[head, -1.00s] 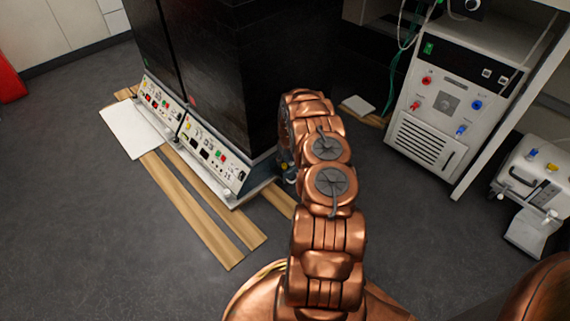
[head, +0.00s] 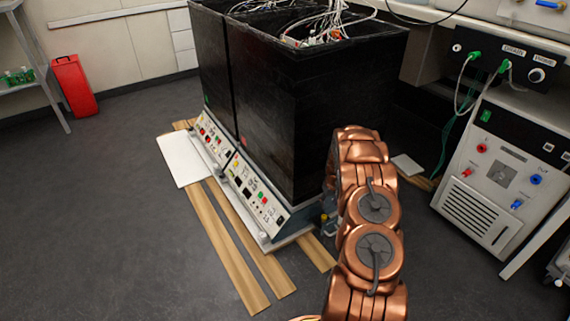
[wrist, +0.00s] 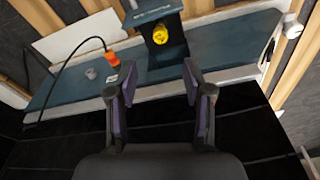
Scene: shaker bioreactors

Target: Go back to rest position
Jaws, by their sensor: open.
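My gripper (wrist: 160,92) shows in the wrist view with its two dark, purple-lined fingers apart and nothing between them. Beyond the fingertips is a blue-grey base plate (wrist: 222,48) with a yellow knob (wrist: 160,33) on a dark bracket and an orange connector (wrist: 112,58) on a black cable. In the head view my copper arm reaches up beside the right side of the black shaker bioreactors (head: 290,120). The gripper itself is hidden there behind the arm.
The bioreactors' control panels (head: 240,180) face the front left, above wooden planks (head: 232,250) on the floor. A white pump cabinet (head: 500,190) stands at the right. A red container (head: 73,87) is at the back left. The grey floor at the left is clear.

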